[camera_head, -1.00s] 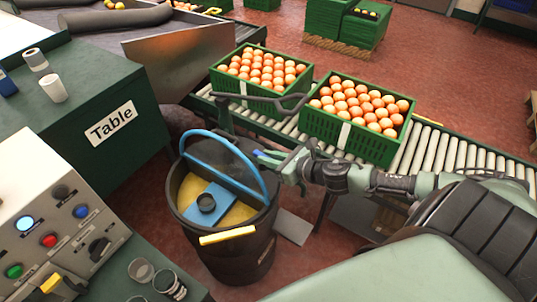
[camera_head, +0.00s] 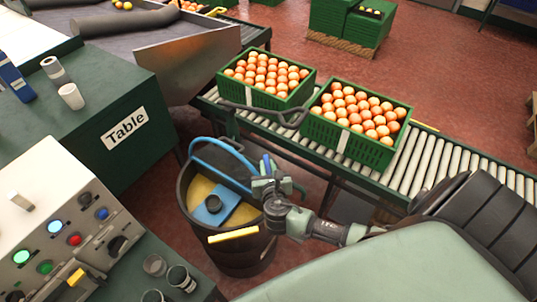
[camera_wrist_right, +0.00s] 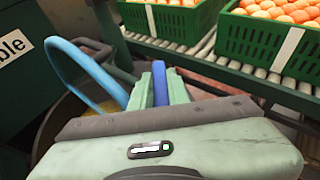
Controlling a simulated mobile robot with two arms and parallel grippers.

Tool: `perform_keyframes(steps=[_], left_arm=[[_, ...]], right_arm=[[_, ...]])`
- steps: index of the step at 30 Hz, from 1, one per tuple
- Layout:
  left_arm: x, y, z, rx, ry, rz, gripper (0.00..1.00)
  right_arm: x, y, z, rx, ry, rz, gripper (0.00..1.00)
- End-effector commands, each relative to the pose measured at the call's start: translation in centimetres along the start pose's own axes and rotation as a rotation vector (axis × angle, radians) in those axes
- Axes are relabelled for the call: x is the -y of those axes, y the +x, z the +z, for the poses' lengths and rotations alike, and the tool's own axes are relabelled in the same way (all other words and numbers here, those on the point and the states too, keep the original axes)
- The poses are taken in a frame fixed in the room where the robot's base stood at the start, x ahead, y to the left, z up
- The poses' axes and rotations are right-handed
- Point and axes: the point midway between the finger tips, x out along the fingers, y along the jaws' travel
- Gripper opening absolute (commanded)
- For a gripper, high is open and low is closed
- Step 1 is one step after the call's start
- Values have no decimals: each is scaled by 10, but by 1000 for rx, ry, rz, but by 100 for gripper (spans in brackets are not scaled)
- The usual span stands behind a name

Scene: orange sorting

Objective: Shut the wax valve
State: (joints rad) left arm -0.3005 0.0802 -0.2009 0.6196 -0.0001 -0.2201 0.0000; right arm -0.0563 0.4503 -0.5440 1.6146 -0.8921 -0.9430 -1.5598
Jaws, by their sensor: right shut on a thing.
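My right gripper (camera_head: 267,172) is at the far right rim of a black drum (camera_head: 240,250) with yellow contents. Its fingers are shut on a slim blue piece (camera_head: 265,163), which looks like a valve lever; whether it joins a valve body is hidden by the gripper. In the right wrist view the blue piece (camera_wrist_right: 160,82) stands up between the two pale green fingers (camera_wrist_right: 158,92). A larger blue hoop (camera_head: 225,147) arches over the drum, and a blue crosspiece with a dark round cap (camera_head: 214,204) spans it. My left gripper is not in view.
Two green crates (camera_head: 356,151) of oranges stand on a roller conveyor (camera_head: 452,160) behind the drum. A dark bent bar (camera_head: 262,110) runs before them. A yellow bar (camera_head: 233,235) lies at the drum's front. The green table (camera_head: 100,165) and button panel (camera_head: 70,225) are left.

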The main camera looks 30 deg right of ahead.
Motion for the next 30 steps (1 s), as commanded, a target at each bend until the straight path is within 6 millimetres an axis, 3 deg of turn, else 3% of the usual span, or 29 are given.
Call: perform_keyframes(steps=[21,22,24,30], left_arm=[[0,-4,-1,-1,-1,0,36],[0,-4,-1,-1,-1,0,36],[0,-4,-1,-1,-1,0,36],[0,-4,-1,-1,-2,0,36]], right_arm=[[-2,1,1,3,27,-66,0],[-2,1,1,3,27,-66,25],[-2,1,1,2,27,-65,38],[-2,0,0,1,28,-64,38]])
